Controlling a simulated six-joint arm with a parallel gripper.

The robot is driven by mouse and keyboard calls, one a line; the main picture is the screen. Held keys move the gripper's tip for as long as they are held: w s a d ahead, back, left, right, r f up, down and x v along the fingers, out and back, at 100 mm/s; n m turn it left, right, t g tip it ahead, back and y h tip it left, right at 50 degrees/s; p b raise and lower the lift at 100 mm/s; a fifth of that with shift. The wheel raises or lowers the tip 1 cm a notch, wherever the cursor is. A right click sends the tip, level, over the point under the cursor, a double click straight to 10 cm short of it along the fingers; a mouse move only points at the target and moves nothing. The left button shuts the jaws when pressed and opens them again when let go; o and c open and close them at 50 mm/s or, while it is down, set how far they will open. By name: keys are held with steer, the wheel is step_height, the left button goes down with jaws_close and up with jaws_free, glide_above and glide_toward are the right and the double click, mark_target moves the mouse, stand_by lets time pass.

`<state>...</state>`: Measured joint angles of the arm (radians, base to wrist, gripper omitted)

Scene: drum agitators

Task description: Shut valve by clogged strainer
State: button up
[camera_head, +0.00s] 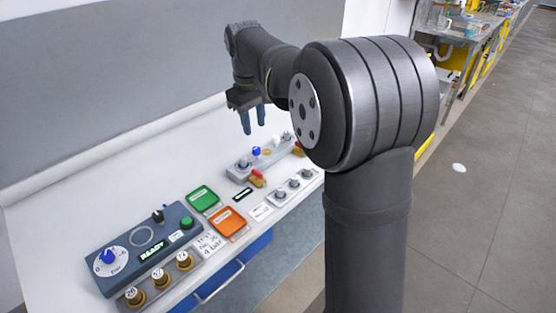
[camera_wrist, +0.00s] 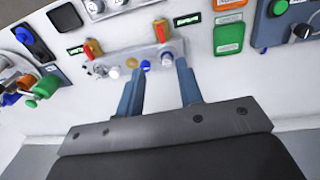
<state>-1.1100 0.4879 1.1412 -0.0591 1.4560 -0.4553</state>
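A grey manifold bar (camera_head: 270,158) lies on the white bench; it also shows in the wrist view (camera_wrist: 126,61). It carries two valves with red and yellow handles, one at the left in the wrist view (camera_wrist: 93,48) and one at the right (camera_wrist: 161,31). I cannot tell which strainer is clogged. My gripper (camera_head: 253,127) is open and empty above the manifold, its fingers (camera_wrist: 160,69) pointing down towards it, apart from both handles.
Round gauges (camera_head: 294,184) sit along the bench's front edge. A green tray (camera_head: 202,198), an orange tray (camera_head: 229,222) and a blue-grey console (camera_head: 128,262) reading READY lie to the left. A green valve-like part (camera_wrist: 46,86) stands at the wrist view's left. The grey wall is behind.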

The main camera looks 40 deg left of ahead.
mark_target(261, 174)
steer(key=shift+g, duration=0.5)
steer(key=f, duration=0.6)
steer(key=w+f, duration=0.1)
steer(key=f, duration=1.1)
steer(key=shift+w+a+f, duration=0.2)
steer(key=shift+w+f, duration=0.05)
steer(key=shift+w, duration=0.15)
steer(key=shift+c, duration=0.4)
jaws_close()
